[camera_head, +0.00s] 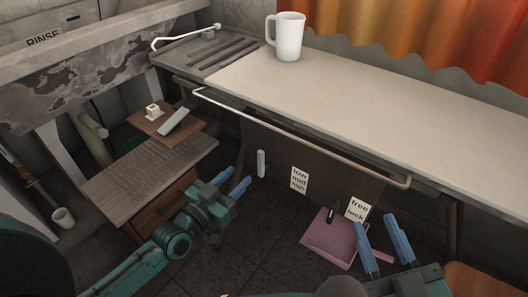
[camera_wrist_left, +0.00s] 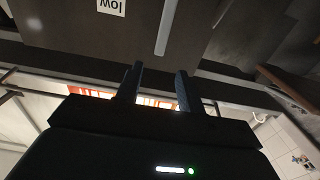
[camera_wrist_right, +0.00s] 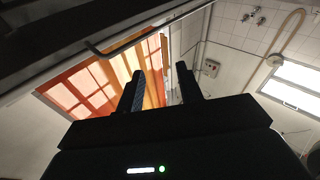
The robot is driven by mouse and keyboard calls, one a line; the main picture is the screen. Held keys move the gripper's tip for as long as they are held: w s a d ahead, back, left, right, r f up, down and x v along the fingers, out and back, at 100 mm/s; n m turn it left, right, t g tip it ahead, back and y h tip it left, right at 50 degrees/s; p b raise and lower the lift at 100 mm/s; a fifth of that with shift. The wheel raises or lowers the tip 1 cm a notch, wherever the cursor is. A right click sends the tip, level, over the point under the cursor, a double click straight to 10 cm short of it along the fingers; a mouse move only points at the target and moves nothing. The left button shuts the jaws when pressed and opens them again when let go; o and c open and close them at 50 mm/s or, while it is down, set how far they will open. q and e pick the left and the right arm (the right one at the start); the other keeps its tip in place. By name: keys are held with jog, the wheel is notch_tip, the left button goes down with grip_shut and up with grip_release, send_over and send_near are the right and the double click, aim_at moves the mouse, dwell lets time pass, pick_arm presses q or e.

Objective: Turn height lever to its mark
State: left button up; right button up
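The height lever is a pale upright bar (camera_head: 261,163) on the dark panel under the ironing-table top, left of a low/mid/high label (camera_head: 299,180). In the left wrist view the pale bar (camera_wrist_left: 165,27) hangs beyond the fingertips, with the "low" label (camera_wrist_left: 112,7) to its left. My left gripper (camera_head: 238,178) is open and empty, just left of the lever in the head view and apart from it. My right gripper (camera_head: 375,221) is open and empty, near the free/lock label (camera_head: 357,210). The lever's pivot is too small to make out.
A small dark lever (camera_head: 331,214) stands beside the free/lock label, with a pink dustpan-like object (camera_head: 329,240) behind it. A wire rail (camera_head: 300,139) runs along the table's front. A wooden cabinet (camera_head: 150,180) stands left. A white mug (camera_head: 289,40) stands on top.

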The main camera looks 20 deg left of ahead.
aim_at(259, 156)
pick_arm(q)
jog(key=b+x, duration=0.3)
jog(key=x, duration=0.8)
jog(key=shift+f, duration=0.1)
jog(key=shift+c, duration=0.5)
grip_shut()
